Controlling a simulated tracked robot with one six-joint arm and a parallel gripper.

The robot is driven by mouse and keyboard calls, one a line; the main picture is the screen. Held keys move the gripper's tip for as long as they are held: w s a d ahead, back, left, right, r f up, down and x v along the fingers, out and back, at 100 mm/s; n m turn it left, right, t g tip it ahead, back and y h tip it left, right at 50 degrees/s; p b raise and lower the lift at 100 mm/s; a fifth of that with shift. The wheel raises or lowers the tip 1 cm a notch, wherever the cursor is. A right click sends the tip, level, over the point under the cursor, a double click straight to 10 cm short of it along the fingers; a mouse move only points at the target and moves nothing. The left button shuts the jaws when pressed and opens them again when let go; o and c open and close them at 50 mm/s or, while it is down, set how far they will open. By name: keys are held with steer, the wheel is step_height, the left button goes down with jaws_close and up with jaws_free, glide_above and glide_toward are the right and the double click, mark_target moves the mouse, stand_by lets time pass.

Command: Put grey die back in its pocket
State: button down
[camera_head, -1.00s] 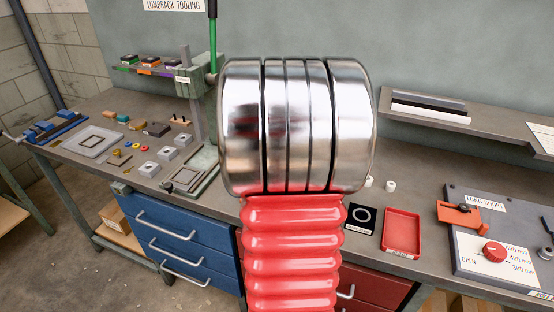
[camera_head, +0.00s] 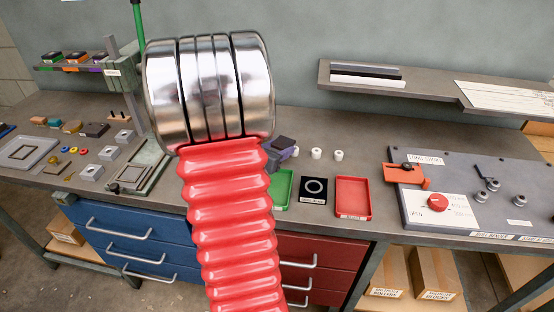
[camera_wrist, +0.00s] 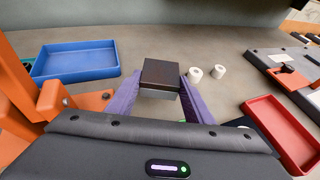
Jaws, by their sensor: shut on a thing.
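My gripper (camera_wrist: 158,98) is shut on a block with a dark top and a paler grey lower side, apparently the grey die (camera_wrist: 161,75), between its purple fingers. In the head view the held die (camera_head: 284,143) shows just right of my metal wrist, over the bench by the green tray; the gripper is mostly hidden by my arm. I cannot tell its height over the bench. A rack (camera_head: 72,69) at the far left holds several dark blocks with green, orange and purple fronts. No pocket can be made out clearly.
Two white rollers (camera_head: 316,153) stand behind. A control panel (camera_head: 465,195) is at right. The wrist view shows a blue tray (camera_wrist: 75,60).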

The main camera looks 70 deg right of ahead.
stand_by(0.3)
steer(key=shift+f, duration=2)
steer(key=c, duration=0.9)
jaws_free()
steer(key=shift+f, duration=0.15)
steer(key=shift+a, duration=0.1)
steer(key=shift+w+a+r, duration=0.1)
steer(key=shift+a+r, duration=0.1)
steer(key=shift+r, duration=0.05)
steer(key=v, duration=1.1)
steer(key=shift+a, duration=0.15)
